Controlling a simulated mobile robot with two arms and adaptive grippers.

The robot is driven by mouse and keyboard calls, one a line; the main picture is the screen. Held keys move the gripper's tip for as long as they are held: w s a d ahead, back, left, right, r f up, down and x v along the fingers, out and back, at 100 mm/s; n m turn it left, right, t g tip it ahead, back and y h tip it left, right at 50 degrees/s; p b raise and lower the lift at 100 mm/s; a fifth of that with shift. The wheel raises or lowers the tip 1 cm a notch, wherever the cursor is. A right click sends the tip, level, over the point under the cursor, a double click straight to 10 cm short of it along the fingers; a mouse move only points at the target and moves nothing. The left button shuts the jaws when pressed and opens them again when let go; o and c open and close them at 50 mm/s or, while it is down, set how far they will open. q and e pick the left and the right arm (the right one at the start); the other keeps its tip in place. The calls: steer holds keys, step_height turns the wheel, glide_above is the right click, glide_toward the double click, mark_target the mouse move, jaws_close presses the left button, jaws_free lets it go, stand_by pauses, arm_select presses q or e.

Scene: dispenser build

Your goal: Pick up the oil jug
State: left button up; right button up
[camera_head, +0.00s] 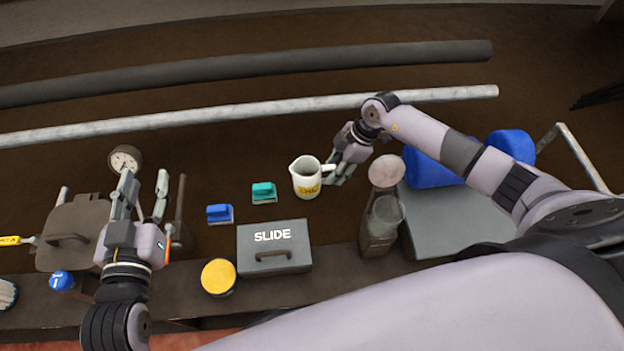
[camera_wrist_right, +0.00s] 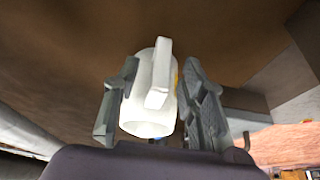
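The oil jug (camera_head: 306,178) is a white jug with a yellow label, upright on the brown table in the middle of the head view. Its handle points right, towards my right gripper (camera_head: 335,174). In the right wrist view the jug (camera_wrist_right: 150,108) lies between the two spread fingers of the right gripper (camera_wrist_right: 160,108), its handle facing the camera. Gaps show beside the handle, so the fingers look open around it. My left gripper (camera_head: 140,202) is at the left, fingers apart and empty, above the table near a gauge.
A grey box marked SLIDE (camera_head: 274,248) stands in front of the jug. A green brush (camera_head: 264,193) and a blue brush (camera_head: 219,214) lie to its left. A glass jar (camera_head: 384,212) stands to the right. Two long pipes lie behind.

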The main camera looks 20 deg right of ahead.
steer(key=shift+f, duration=0.15)
jaws_close()
stand_by(0.5)
